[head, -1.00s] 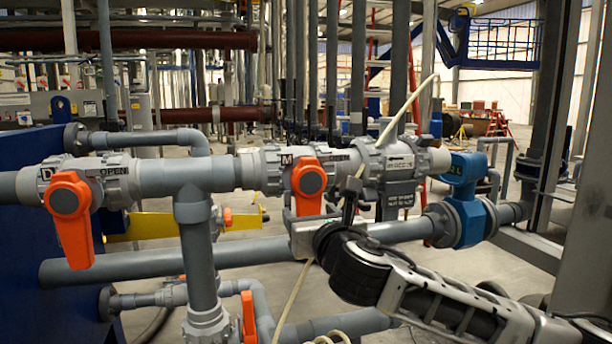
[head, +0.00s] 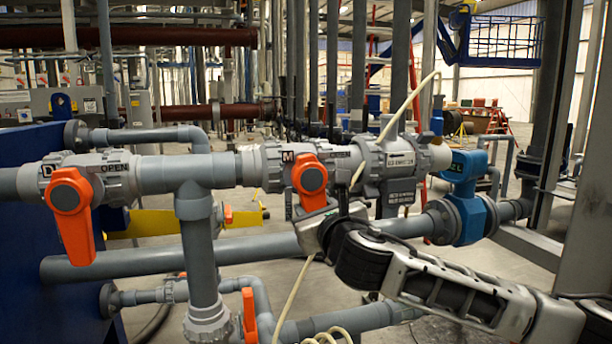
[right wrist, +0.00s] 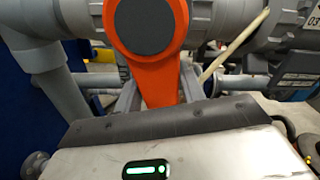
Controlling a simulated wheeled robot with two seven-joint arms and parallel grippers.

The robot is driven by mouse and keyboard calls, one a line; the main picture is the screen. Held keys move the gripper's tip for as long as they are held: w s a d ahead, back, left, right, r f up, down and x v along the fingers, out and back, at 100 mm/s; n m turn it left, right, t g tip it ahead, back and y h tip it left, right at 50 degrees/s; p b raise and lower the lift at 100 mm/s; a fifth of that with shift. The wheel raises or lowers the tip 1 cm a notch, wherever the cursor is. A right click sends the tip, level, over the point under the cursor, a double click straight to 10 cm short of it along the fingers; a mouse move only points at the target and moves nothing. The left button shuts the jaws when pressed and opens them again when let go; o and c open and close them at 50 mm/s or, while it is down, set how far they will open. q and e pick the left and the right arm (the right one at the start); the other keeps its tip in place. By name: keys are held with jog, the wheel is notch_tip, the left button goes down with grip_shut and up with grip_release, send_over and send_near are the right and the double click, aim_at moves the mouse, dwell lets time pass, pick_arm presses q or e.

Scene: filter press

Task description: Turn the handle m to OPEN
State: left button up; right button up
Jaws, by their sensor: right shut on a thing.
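The handle marked M (head: 313,201) is an orange lever with a grey round hub on the grey valve in the pipe. It hangs down, with its lower end tilted slightly to the right. The M label and a partly covered word plate sit just above it. My right gripper (head: 317,212) is shut on the lower part of this lever. In the right wrist view, the orange handle (right wrist: 155,72) runs down between the two grey fingers (right wrist: 160,90). The fingertips are partly hidden in the head view. My left gripper is not in view.
A second orange handle marked D (head: 72,215), beside an OPEN plate, points down at the left. A thin cream hose (head: 292,300) hangs beside my gripper. A lower grey pipe (head: 150,262) runs behind, and a blue valve (head: 468,205) stands at right.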

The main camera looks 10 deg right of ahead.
jog(key=d+n, duration=0.1)
jog(key=d+r+n, duration=0.1)
jog(key=n, duration=0.1)
jog(key=shift+d+r+n, duration=0.2)
jog(key=shift+n, duration=0.1)
jog(key=shift+d+r+n, duration=0.4)
jog(key=shift+r+n, duration=0.55)
jog(key=shift+n, duration=1.15)
jog(key=shift+d+r+n, duration=0.45)
jog(key=shift+r+n, duration=0.45)
jog(key=shift+n, duration=1.2)
jog(key=shift+d+r+n, duration=0.4)
jog(key=shift+r+n, duration=0.55)
jog(key=shift+n, duration=1.15)
jog(key=shift+w, duration=0.1)
jog(key=o, duration=1.1)
jog(key=shift+o, duration=0.2)
jog(key=shift+a+f, duration=0.1)
jog(key=shift+f, duration=0.1)
